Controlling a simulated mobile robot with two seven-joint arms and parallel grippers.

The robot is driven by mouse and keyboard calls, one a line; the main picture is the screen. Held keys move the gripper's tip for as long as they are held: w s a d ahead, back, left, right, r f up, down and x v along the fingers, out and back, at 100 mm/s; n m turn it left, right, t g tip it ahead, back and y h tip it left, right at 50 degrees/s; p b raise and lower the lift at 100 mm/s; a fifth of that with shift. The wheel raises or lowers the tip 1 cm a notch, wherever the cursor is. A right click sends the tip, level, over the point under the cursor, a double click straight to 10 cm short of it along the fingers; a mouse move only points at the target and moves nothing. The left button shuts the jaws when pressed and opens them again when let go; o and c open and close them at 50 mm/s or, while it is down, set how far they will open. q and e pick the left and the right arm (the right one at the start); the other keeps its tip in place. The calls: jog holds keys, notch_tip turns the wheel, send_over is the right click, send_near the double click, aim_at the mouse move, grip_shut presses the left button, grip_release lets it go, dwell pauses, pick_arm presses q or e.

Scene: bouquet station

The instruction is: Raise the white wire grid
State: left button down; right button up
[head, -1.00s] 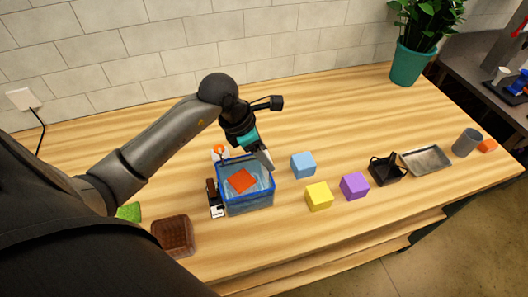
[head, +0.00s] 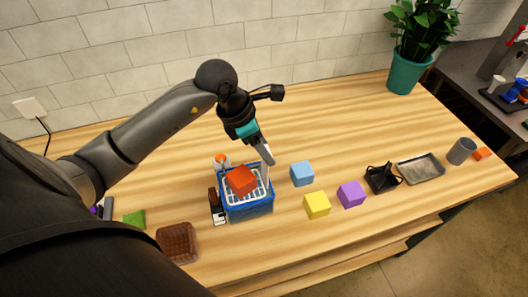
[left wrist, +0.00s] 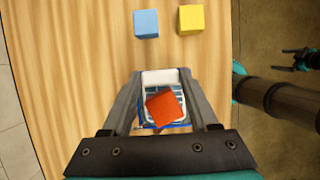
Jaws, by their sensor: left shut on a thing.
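The white wire grid (head: 257,191) is at the top of the blue container (head: 249,208), about level with its rim. A red cube (head: 240,180) rests on the grid. My left gripper (head: 268,162) is shut on the grid's upright white part, at the container's back right. In the left wrist view, the white part of the grid (left wrist: 160,77) shows between the fingers, with the red cube (left wrist: 163,107) in front of it. A small dark gripper (left wrist: 299,59), apparently my right one, shows at the right edge of that view; its jaw state is unclear.
Blue (head: 302,173), yellow (head: 317,205) and purple (head: 351,194) cubes stand right of the container. A black holder (head: 382,178) and a metal tray (head: 421,168) are farther right. A brown basket (head: 177,243) and a green piece (head: 134,218) lie to the left.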

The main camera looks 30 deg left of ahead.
pick_arm(q)
jog(key=shift+r, duration=0.7)
jog(key=shift+w+r, duration=0.1)
jog(key=shift+w, duration=0.05)
jog(key=c, duration=0.6)
grip_release()
jog(key=shift+r, duration=0.1)
jog(key=o, duration=0.3)
jog(key=shift+s, duration=0.2)
jog(key=shift+o, duration=0.7)
jog(key=b+v, duration=0.2)
jog(key=v, duration=1.3)
jog(key=shift+a, duration=0.15)
